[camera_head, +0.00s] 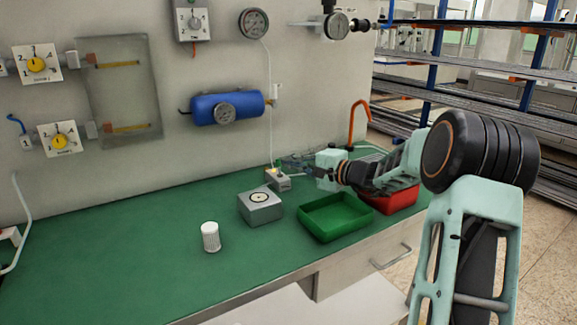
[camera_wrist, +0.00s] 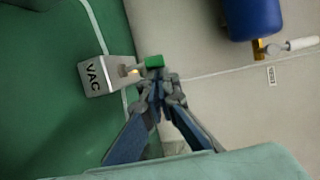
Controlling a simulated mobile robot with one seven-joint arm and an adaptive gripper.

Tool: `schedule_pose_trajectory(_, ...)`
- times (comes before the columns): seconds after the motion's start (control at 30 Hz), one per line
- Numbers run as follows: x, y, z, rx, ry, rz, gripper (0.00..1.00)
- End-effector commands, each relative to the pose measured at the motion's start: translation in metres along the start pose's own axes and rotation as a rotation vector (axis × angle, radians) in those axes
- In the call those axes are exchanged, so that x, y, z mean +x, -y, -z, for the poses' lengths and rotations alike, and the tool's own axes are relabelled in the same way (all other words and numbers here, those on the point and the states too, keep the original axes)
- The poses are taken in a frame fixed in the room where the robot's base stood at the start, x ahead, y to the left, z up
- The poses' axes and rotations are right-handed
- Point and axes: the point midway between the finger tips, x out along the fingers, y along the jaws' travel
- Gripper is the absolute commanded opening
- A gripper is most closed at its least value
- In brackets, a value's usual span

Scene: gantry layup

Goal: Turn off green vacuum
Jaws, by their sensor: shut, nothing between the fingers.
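A small grey box (camera_head: 278,181) stands on the green bench top near the wall. In the wrist view the box (camera_wrist: 97,76) reads "VAC", and a small yellowish light (camera_wrist: 134,71) shows on its face. A green-tipped switch lever (camera_wrist: 154,61) sticks out from that face. My gripper (camera_head: 316,172) is just right of the box in the head view. In the wrist view my gripper (camera_wrist: 161,86) is shut and empty, with its fingertips close to the green tip. I cannot tell whether they touch it.
A grey block (camera_head: 261,207), a white cylinder (camera_head: 210,238), a green tray (camera_head: 334,217) and a red bin (camera_head: 396,200) are on the bench. A blue tank (camera_head: 228,108) with a gauge hangs on the wall. The bench's left part is clear.

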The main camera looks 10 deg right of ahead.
Motion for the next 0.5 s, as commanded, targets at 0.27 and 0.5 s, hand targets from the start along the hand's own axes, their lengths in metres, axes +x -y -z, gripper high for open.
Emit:
schedule_pose_trajectory(0.27, -0.0028, -0.0039, -0.0021, -0.002, 0.003, -0.001, 0.0)
schedule_pose_trajectory(0.5, -0.0047, -0.0046, -0.0031, -0.001, 0.004, -0.001, 0.0)
